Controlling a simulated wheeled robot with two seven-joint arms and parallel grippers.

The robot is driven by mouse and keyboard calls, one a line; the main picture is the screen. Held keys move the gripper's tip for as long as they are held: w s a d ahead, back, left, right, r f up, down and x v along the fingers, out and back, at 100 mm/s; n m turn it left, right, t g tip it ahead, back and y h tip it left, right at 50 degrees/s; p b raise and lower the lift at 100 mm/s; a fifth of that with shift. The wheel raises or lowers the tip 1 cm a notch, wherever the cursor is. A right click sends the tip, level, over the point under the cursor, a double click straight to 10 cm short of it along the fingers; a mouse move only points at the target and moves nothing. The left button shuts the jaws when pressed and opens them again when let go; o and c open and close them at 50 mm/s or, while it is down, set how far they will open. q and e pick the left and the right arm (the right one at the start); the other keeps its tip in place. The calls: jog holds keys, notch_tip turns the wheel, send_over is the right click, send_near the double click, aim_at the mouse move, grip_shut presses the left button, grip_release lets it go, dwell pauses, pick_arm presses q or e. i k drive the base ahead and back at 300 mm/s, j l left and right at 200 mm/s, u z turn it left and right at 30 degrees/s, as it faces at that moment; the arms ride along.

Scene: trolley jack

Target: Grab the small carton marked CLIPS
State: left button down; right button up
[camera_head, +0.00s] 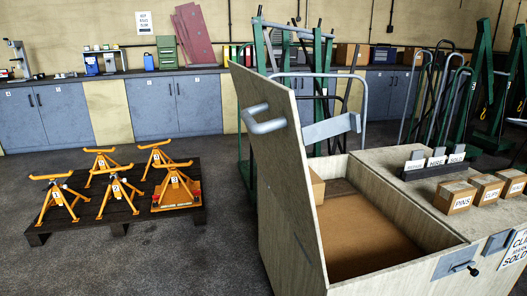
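Three small brown cartons stand in a row on the pale chest top at the right. The nearest carton (455,198) has a label that reads PINS. The middle carton (487,189) has a label too small to read surely; it may say CLIPS. The far-right carton (514,184) also has a label I cannot read clearly. The cartons look closed and upright. Neither of my grippers is in view.
Left of the cartons, the chest (390,280) has an open compartment with its lid (285,190) raised. A dark holder (437,170) with upright cards stands behind the cartons. Orange stands (115,192) sit on a dark pallet (85,221) at left. The floor between is clear.

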aim_at(489, 187)
jog(key=z, duration=1.45)
